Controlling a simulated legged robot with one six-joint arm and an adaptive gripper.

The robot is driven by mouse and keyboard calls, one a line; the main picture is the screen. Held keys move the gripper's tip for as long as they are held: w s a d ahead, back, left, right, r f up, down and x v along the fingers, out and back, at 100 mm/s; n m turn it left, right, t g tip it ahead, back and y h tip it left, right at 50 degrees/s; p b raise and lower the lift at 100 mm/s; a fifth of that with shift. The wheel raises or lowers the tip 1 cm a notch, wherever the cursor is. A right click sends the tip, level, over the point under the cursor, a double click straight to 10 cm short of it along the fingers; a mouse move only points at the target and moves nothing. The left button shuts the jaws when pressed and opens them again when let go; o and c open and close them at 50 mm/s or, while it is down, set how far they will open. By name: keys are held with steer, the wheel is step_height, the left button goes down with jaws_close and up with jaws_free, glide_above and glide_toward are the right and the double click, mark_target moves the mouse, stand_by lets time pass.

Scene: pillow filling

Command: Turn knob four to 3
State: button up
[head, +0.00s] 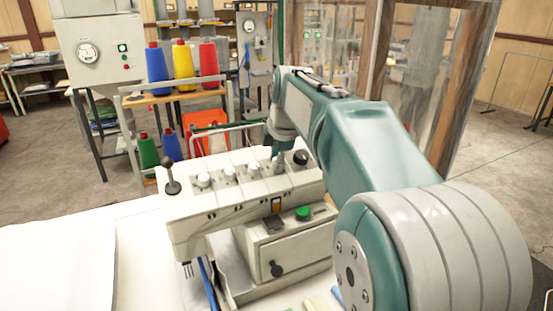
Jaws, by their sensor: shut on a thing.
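A white sewing machine (225,215) stands on the table with a row of knobs along its sloped top. Three pale knobs show uncovered: the first (204,180), the second (229,174) and the third (254,169). My gripper (278,159) reaches down onto the fourth place in the row, right of the third knob. It is shut on knob four, which it mostly hides. The knob's marks and setting are too small and covered to read.
A black ball-topped lever (171,177) rises at the machine's left end, and a black knob (301,157) sits close right of my gripper. A green button (303,213) is on the front. Thread cones (183,64) stand on a rack behind. The white table (55,265) is clear at left.

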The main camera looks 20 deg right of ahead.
steer(key=n, duration=0.4)
steer(key=shift+f, duration=0.35)
steer(key=n, duration=0.3)
steer(key=shift+s+d+n, duration=0.1)
steer(key=shift+n, duration=0.3)
steer(key=o, duration=1.2)
steer(key=shift+d, duration=0.1)
steer(key=shift+o, duration=0.2)
steer(key=shift+w+r, duration=0.1)
steer(key=shift+w, duration=0.1)
steer(key=shift+r, duration=0.1)
steer(key=shift+a+r, duration=0.15)
steer(key=shift+a, duration=0.05)
steer(key=shift+v, duration=2.1)
steer(key=shift+s+d, duration=0.1)
